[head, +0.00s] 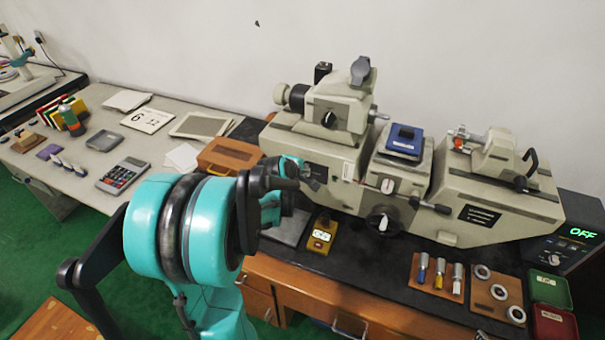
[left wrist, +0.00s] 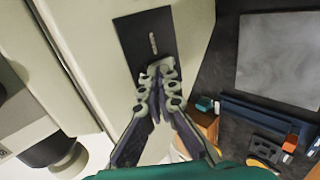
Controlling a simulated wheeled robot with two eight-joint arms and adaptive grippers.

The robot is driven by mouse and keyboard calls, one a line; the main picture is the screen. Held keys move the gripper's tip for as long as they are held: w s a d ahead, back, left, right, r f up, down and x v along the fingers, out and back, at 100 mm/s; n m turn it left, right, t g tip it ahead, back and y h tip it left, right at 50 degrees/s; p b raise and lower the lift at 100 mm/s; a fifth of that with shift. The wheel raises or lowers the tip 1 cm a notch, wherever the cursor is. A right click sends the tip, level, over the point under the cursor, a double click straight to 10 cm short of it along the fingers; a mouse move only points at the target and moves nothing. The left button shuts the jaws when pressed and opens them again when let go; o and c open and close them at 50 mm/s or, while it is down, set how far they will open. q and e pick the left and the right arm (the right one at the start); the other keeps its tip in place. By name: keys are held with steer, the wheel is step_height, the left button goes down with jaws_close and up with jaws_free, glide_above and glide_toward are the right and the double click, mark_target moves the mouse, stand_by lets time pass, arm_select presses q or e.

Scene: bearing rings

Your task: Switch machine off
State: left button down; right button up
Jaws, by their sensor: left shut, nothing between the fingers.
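The machine (head: 450,205) is a long beige bench instrument on the black-topped bench. In the left wrist view, a black plate (left wrist: 136,27) with a small pale switch lever (left wrist: 153,43) is on the machine's beige face (left wrist: 90,50). My left gripper (head: 308,177) is at the machine's front left side. In the left wrist view its fingertips (left wrist: 160,70) are together, empty, over the lower part of the plate, just below the lever. I cannot tell whether they touch it. A control box (head: 565,245) at the right shows green "OFF". My right gripper is out of view.
A yellow box (head: 321,235) and a grey plate (head: 288,228) lie below my left gripper. Wooden boards with cylinders (head: 437,275) and rings (head: 498,292) are at the bench's front right. A brown case (head: 230,155) stands left of the machine. A desk (head: 75,180) with a calculator is farther left.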

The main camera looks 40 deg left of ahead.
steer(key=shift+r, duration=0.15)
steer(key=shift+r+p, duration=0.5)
steer(key=shift+p, duration=0.05)
stand_by(0.4)
